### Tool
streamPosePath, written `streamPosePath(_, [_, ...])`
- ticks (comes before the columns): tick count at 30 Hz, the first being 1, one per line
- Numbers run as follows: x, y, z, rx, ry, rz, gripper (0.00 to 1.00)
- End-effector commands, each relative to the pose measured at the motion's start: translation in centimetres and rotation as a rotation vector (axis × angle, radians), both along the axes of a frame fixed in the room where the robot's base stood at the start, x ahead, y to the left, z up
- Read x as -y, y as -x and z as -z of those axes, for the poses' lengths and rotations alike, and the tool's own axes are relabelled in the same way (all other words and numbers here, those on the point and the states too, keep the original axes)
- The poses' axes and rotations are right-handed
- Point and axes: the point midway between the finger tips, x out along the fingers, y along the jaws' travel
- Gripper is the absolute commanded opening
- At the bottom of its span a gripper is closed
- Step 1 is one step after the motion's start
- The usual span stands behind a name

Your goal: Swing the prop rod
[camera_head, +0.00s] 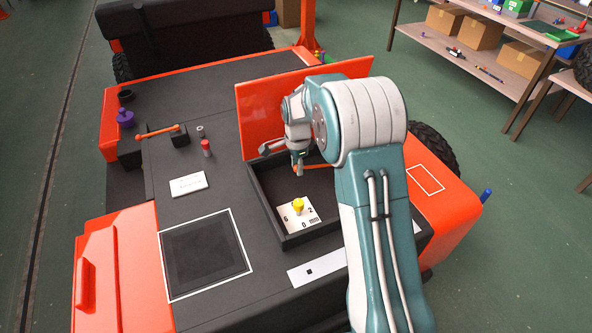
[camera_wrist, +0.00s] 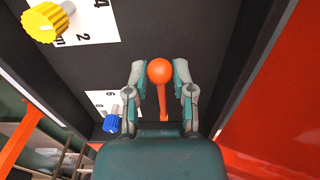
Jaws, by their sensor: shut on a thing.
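The orange prop rod (camera_wrist: 162,104) has a round ball end and lies between my fingers in the wrist view. My gripper (camera_wrist: 159,76) is shut on it, with one finger on each side just at the ball. In the head view my gripper (camera_head: 299,170) reaches down into the open black bay (camera_head: 263,210) of the cart, and a short piece of the rod (camera_head: 315,166) shows beside it. The red lid (camera_head: 262,122) stands raised behind the bay. My arm hides the bay's right side and part of the lid.
A yellow knob (camera_head: 298,205) on a white numbered plate sits in the bay; a blue knob (camera_wrist: 111,121) shows in the wrist view. An orange lever (camera_head: 160,131), a red knob (camera_head: 207,148) and a purple knob (camera_head: 126,117) stand on the cart's left.

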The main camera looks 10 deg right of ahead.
Motion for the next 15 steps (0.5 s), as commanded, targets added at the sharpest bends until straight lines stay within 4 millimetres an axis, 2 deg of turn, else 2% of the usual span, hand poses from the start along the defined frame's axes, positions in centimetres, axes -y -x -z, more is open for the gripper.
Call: streamPosePath(15, [0.32,-0.45,-1.05,0.013,-0.001,0.0,0.05])
